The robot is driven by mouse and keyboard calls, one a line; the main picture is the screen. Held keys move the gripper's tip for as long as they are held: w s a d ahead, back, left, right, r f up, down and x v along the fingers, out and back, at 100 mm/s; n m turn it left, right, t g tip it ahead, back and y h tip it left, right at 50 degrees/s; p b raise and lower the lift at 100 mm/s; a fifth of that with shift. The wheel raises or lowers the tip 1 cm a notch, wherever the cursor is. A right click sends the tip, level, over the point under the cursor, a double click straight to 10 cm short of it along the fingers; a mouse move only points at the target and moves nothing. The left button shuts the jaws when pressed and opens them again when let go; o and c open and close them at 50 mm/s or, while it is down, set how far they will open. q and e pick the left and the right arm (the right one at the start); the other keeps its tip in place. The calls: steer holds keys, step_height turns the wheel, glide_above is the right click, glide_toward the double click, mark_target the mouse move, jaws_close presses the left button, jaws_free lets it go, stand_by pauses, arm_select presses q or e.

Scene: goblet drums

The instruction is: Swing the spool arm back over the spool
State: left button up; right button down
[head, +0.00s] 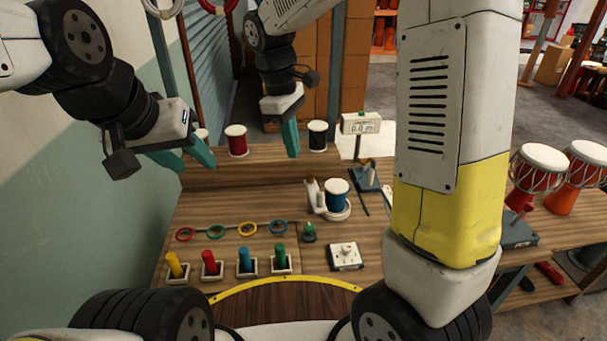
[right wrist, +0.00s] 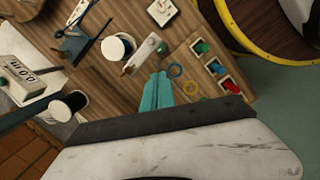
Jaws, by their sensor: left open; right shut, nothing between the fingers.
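The blue spool (head: 337,195) with a white top stands on a white base on the bench; its white top shows in the right wrist view (right wrist: 112,47). A white spool arm (head: 312,190) is at the left of the spool; from above it appears as a white bar (right wrist: 140,55) beside the spool, not over its top. My right gripper (head: 290,138) is shut and empty, above the bench behind and left of the spool; its teal fingers also show in the right wrist view (right wrist: 157,92). My left gripper (head: 192,158) is open and empty at the far left, away from the spool.
Red (head: 236,140) and black (head: 318,135) spools stand on the back shelf beside a display (head: 361,123). Coloured rings (head: 247,228) and pegs (head: 245,260) lie in front left.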

steer(key=d+f+n, duration=0.1)
steer(key=d+f, duration=0.2)
steer(key=f, duration=0.9)
steer(key=shift+s+d+f+n+g+h, duration=0.2)
steer(key=shift+s+d+n+g+h, duration=0.1)
steer(key=shift+s+d+h, duration=0.1)
steer(key=shift+d, duration=0.1)
